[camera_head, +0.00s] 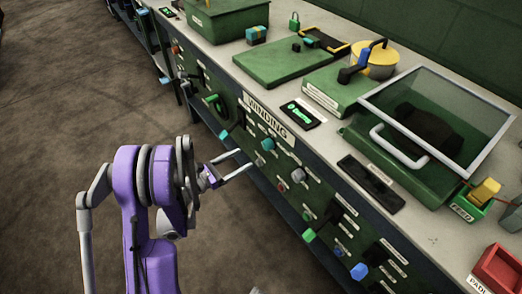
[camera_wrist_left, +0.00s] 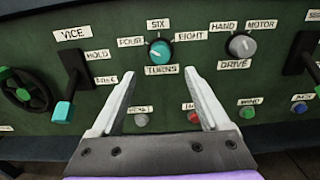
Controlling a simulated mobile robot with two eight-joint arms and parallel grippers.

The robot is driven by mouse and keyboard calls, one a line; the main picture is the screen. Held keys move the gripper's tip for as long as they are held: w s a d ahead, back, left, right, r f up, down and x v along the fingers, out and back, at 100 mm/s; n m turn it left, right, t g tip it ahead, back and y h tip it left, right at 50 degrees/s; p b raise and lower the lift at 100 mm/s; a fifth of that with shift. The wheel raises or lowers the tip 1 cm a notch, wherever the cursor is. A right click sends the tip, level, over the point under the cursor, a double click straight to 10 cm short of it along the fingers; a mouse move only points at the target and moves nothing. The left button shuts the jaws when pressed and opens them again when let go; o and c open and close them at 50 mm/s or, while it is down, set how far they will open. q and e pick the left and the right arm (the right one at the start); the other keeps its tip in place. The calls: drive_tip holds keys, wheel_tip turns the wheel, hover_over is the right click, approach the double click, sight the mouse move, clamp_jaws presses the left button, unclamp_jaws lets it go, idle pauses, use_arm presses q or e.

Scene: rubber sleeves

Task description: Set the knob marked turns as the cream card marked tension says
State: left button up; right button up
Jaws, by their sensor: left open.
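The knob marked turns (camera_wrist_left: 160,51) is a round teal knob on the dark green panel in the left wrist view, with labels FOUR to its left, SIX above and EIGHT to its right. Its pale mark appears to lie toward the left, the FOUR side. The teal knob also shows in the head view (camera_head: 267,144). My left gripper (camera_wrist_left: 161,74) is open and empty, its fingers pointing at the panel just below the knob and apart from it. It shows in the head view (camera_head: 236,165) too. I cannot make out a cream card marked tension. My right gripper is not seen.
A grey knob marked drive (camera_wrist_left: 241,46) is to the right. A vice lever (camera_wrist_left: 74,80) and a handwheel (camera_wrist_left: 26,91) are to the left. Small buttons lie below. The bench top (camera_head: 222,58) above holds several machines. Open floor (camera_head: 70,110) lies left of the bench.

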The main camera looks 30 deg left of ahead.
sight(264, 147)
use_arm(q)
drive_tip(key=x, duration=0.9)
drive_tip(key=shift+b, duration=0.3)
clamp_jaws()
